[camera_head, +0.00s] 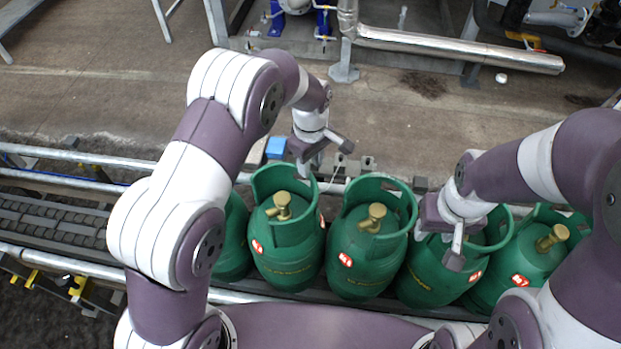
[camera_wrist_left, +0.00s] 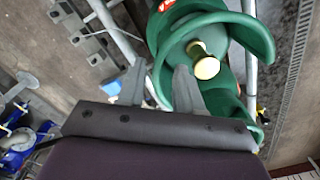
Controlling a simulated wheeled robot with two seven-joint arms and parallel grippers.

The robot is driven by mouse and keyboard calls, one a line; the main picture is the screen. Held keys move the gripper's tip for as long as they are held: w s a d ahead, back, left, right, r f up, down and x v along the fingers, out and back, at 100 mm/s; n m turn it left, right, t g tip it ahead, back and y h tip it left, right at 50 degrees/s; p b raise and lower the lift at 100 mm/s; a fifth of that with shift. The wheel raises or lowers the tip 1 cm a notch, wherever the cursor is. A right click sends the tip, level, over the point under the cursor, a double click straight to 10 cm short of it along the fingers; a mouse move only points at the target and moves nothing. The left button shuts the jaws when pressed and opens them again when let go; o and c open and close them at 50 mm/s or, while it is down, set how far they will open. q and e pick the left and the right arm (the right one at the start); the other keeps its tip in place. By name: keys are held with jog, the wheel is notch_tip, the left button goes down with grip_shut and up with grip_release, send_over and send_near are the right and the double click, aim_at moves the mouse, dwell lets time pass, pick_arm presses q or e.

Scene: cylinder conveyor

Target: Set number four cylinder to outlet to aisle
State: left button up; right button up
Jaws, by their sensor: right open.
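Several green gas cylinders with brass valves stand upright in a row on the conveyor. The second visible from the left (camera_head: 285,250) and the middle one (camera_head: 355,270) have red-and-white labels too small to read surely, so I cannot tell which is number four. My left gripper (camera_head: 318,158) is open at the upper right rim of the second one's collar. In the left wrist view the open fingers (camera_wrist_left: 160,85) are beside a green collar (camera_wrist_left: 212,22) with a brass valve inside. My right gripper (camera_head: 437,243) is open at the fourth cylinder (camera_head: 435,280), partly covering it.
The rightmost cylinder (camera_head: 510,268) seems labelled 7, and my right arm is close beside it. Another cylinder (camera_head: 234,255) is partly hidden behind my left arm. The conveyor (camera_head: 50,222) is empty at the left, with metal rails along it. Pipes (camera_head: 460,48) lie at the back.

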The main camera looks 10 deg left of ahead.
pick_arm(q)
notch_tip(320, 180, down, 7)
jog(key=shift+f, duration=0.2)
grip_shut()
